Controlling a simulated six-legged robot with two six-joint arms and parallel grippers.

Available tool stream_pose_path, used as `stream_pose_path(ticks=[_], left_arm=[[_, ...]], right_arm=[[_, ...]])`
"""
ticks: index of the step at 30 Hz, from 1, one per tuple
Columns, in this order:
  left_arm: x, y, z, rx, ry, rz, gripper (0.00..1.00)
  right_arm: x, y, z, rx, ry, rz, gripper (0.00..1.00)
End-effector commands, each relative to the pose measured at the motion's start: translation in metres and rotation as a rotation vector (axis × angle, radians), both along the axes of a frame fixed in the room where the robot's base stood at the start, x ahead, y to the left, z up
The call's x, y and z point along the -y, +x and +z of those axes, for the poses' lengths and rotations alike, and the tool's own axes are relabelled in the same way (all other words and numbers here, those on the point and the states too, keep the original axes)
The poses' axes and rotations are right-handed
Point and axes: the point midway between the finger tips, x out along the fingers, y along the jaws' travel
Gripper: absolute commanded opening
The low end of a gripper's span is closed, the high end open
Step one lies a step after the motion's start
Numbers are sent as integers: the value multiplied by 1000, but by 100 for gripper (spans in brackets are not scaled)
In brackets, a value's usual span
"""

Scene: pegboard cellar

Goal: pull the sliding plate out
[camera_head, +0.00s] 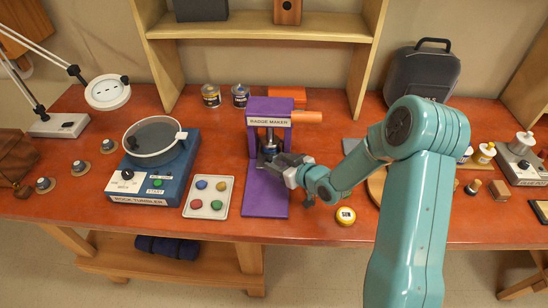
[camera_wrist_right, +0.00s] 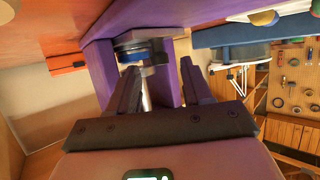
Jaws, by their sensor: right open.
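The purple badge maker (camera_head: 270,104) stands on the red-brown bench, with an orange handle (camera_head: 306,116) pointing right. Its flat purple base (camera_head: 265,203) reaches toward the bench's front edge. My right gripper (camera_head: 279,161) is at the press opening, above the base, and hides part of it. In the right wrist view, its two dark fingers (camera_wrist_right: 157,82) are spread apart. A round silver and blue part (camera_wrist_right: 145,50) sits between the purple posts just beyond the fingertips. I cannot clearly tell the sliding plate from the parts around it. My left gripper is not in view.
Left of the badge maker are a white tray (camera_head: 190,211) with several coloured pieces and a blue rock tumbler (camera_head: 143,189). Two cans (camera_head: 211,96) stand behind. Bare bench shows around the tin.

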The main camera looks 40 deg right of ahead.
Motion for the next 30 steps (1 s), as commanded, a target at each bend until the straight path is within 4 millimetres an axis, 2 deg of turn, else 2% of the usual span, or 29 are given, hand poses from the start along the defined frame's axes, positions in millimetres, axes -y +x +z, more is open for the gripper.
stream_pose_path(ticks=[3, 6, 14, 15, 19, 30], left_arm=[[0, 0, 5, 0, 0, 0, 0], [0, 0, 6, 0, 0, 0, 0], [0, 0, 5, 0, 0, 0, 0], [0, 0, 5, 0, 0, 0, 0], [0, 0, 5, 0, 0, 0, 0], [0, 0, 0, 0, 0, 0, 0]], right_arm=[[-1, 14, -4, 1, 0, 0, 49], [-2, 20, -7, 0, 0, 0, 49], [-2, 22, -8, 0, 0, -1, 49], [-2, 22, -8, 0, 0, -1, 43], [-2, 22, -8, 0, 0, -1, 1], [-2, 21, -10, 0, -1, -2, 0]])
